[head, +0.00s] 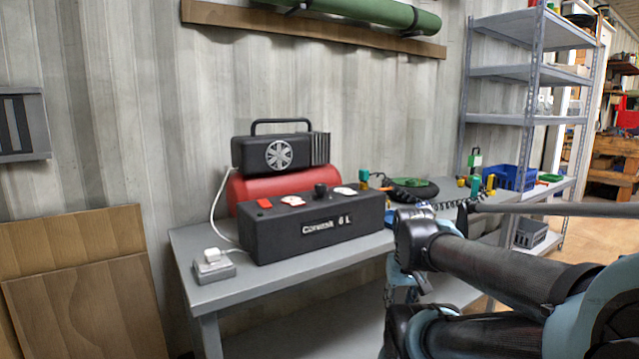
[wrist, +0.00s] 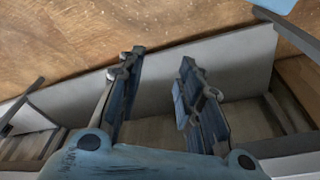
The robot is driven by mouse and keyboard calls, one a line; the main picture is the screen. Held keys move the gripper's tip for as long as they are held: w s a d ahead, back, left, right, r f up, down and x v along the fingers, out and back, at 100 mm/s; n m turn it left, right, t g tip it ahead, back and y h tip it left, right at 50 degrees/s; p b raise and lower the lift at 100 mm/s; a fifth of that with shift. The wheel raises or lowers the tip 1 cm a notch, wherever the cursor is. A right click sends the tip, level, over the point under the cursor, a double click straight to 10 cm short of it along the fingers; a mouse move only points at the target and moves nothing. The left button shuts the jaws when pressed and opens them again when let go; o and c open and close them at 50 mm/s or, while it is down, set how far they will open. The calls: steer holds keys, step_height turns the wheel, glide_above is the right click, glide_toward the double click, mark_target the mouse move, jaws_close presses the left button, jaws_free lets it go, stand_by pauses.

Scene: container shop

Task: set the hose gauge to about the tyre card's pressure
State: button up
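The compressor stands on the grey bench: a red tank (head: 235,188), a black motor unit (head: 275,152) and a black control box (head: 310,229) with a white label. On the box top are a red switch (head: 264,203), a white-faced dial (head: 293,200), a black knob (head: 320,188) and another white dial (head: 345,190). The dial readings are too small to tell. A black coiled hose (head: 440,205) lies to the right, partly behind my arm. I cannot make out the hose gauge or tyre card. In the wrist view my gripper (wrist: 156,76) is open and empty, its fingers apart.
The bench (head: 205,250) has a white plug in a grey socket box (head: 213,266) at its left end. Coloured bottles and a blue crate (head: 512,177) stand farther right. A metal shelf rack (head: 530,72) rises behind. Brown boards (head: 80,290) lean at left.

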steer(key=shift+w+d, duration=0.15)
steer(key=o, duration=0.4)
steer(key=shift+r, duration=0.15)
steer(key=shift+o, duration=0.5)
steer(key=w+a+r+n, duration=0.1)
steer(key=w+r, duration=0.2)
steer(key=r, duration=0.3)
steer(key=w+a+r+n, duration=0.1)
steer(key=w+r+n, duration=0.1)
steer(key=r, duration=0.4)
steer(key=shift+w, duration=0.8)
step_height(320, 180, up, 29)
steer(key=n+g, duration=0.2)
steer(key=n, duration=1.1)
glide_above(321, 191)
steer(key=w, duration=0.2)
step_height(321, 191, down, 17)
steer(key=shift+r, duration=0.1)
